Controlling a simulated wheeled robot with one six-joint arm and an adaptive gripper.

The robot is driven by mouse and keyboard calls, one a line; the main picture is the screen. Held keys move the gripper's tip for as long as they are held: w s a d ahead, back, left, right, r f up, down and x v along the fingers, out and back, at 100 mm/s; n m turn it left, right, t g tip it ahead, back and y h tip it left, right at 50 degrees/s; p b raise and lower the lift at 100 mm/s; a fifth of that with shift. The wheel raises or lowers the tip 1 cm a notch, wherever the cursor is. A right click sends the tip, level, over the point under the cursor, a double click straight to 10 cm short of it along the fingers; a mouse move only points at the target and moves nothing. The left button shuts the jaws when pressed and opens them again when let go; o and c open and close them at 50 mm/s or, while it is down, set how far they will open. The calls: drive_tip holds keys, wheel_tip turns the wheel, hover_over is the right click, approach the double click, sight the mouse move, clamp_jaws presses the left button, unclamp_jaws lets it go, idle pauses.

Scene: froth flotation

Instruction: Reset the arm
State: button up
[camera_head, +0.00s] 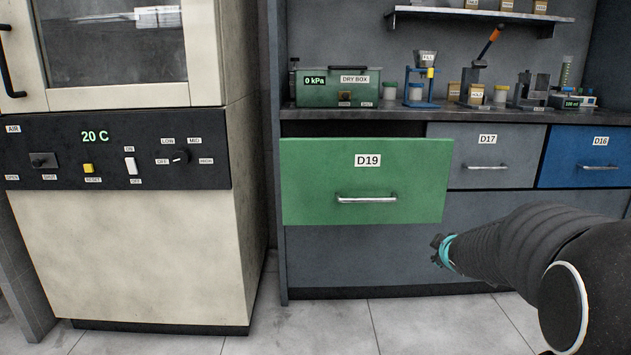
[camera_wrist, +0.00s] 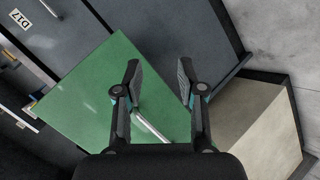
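My arm reaches in from the right in the head view, with my gripper (camera_head: 440,250) small and low, in front of the grey panel below the drawers. In the wrist view my gripper (camera_wrist: 158,75) has its two fingers spread apart with nothing between them. The green drawer D19 (camera_head: 310,200) stands pulled out, with a dark gap above its front. Its silver handle (camera_head: 366,199) shows in the head view. In the wrist view the green front (camera_wrist: 90,95) lies beyond the fingers, and the handle (camera_wrist: 150,127) passes behind the left finger, apart from the grip.
A cream cabinet (camera_head: 130,250) with a control panel (camera_head: 60,150) stands at the left. Grey drawer D17 (camera_head: 470,170) and blue drawer D16 (camera_head: 590,172) are to the right of D19. The worktop holds a green dry box (camera_head: 320,90) and small tools. Tiled floor (camera_head: 420,325) is clear.

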drive_tip(key=s+a+m+g+p, duration=0.25)
drive_tip(key=s+m, duration=0.25)
drive_tip(key=s, duration=0.6)
drive_tip(key=s+a+m+g+p, duration=0.1)
drive_tip(key=s+a+m+g, duration=0.25)
drive_tip(key=s, duration=0.75)
drive_tip(key=s+a+r+y+p, duration=0.1)
drive_tip(key=s+a+r+p, duration=0.1)
drive_tip(key=s+a+r, duration=0.2)
drive_tip(key=s+a+r+m+y+p, duration=0.1)
drive_tip(key=s+a+r+p, duration=0.2)
drive_tip(key=s+a, duration=0.3)
drive_tip(key=s+r, duration=0.1)
drive_tip(key=s, duration=0.2)
drive_tip(key=shift+y, duration=0.3)
